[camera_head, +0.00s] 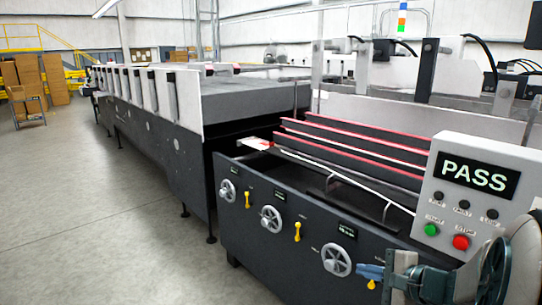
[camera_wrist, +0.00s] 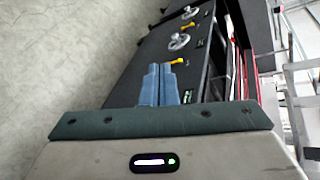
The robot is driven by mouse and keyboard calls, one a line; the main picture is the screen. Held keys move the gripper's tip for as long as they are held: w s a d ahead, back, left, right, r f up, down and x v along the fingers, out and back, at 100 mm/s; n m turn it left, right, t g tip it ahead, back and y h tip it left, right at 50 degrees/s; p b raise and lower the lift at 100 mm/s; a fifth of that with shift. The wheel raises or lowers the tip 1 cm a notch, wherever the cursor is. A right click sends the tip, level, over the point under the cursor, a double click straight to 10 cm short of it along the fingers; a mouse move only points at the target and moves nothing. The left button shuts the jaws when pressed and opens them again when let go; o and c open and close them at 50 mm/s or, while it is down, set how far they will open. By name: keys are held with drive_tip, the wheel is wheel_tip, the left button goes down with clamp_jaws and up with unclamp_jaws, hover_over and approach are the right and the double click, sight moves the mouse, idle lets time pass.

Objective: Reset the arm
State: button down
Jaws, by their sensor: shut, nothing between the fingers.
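My gripper (camera_head: 371,271) is at the lower right of the head view, in front of the machine's dark front panel and just left of the control box. Its blue fingers are together and hold nothing. In the wrist view the closed fingers (camera_wrist: 159,84) point along the front panel, with handwheels and yellow levers beyond them. My arm runs out of the head view at the lower right. The folder gluer (camera_head: 300,235) fills the middle and right of the head view.
A control box (camera_head: 474,195) reads PASS and has a green button (camera_head: 431,229) and a red button (camera_head: 461,242). Handwheels (camera_head: 271,219) and yellow levers (camera_head: 297,231) stick out from the front panel. The grey floor (camera_head: 100,210) at left is clear. Cardboard boxes (camera_head: 28,75) stand far back.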

drive_tip(key=s+a+n+g+h+p, duration=0.25)
drive_tip(key=s+a+n+g, duration=0.55)
drive_tip(key=s+a+n, duration=0.4)
drive_tip(key=s+d+r+n+h, duration=0.1)
drive_tip(key=s+d+n+h, duration=0.3)
drive_tip(key=h, duration=0.1)
drive_tip(key=shift+d+r+p, duration=0.15)
drive_tip(key=shift+d+p, duration=0.1)
drive_tip(key=shift+p, duration=0.05)
